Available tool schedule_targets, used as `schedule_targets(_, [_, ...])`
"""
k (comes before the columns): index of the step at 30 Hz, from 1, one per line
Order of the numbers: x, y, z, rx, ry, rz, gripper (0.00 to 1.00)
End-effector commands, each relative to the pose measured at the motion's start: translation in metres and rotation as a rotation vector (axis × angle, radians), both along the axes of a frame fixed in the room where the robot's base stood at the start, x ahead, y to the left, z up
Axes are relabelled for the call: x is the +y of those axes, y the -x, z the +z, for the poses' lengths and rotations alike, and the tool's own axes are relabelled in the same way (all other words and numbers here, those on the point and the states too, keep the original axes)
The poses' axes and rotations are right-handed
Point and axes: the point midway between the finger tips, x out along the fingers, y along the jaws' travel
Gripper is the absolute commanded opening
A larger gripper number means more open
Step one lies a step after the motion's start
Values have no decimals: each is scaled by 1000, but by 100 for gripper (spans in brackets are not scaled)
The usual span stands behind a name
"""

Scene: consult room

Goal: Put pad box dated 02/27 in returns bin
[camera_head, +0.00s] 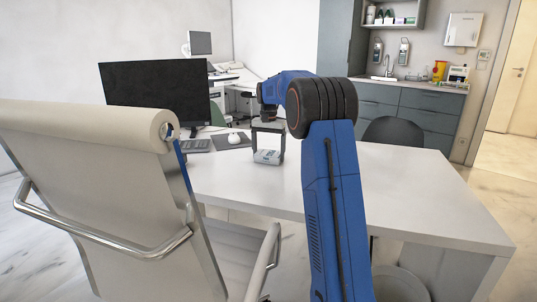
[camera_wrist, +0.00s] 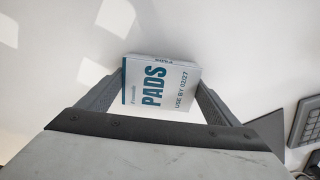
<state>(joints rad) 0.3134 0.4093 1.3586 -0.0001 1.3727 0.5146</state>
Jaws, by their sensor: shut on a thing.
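A small white box with a teal edge, the pad box (camera_wrist: 160,84), reads "PADS" and "USE BY 02/27" in the wrist view. It sits between the two fingers of my gripper (camera_wrist: 156,90), which is shut on it. In the head view the pad box (camera_head: 268,157) is at the lower end of my gripper (camera_head: 268,150), low over the white desk (camera_head: 410,195). I cannot tell whether it touches the desk top. No bin marked for returns can be made out; a round light bin (camera_head: 400,284) shows partly below the desk's front edge, half hidden by my arm.
A monitor (camera_head: 155,92), keyboard (camera_head: 195,145) and white mouse on a dark mat (camera_head: 232,140) stand left of my gripper. A cream office chair (camera_head: 100,190) blocks the left front. A dark chair (camera_head: 394,131) stands behind the desk. The desk's right part is clear.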

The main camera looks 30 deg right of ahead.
Motion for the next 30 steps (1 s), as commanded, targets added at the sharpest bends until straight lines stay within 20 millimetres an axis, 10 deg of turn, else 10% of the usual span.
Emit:
schedule_targets(4, [0,0,-3,1,-1,0,63])
schedule_targets(6, [0,0,-2,1,-1,0,100])
schedule_targets(17, [0,0,4,-1,0,0,100])
schedule_targets(30, [0,0,80,-2,1,0,100])
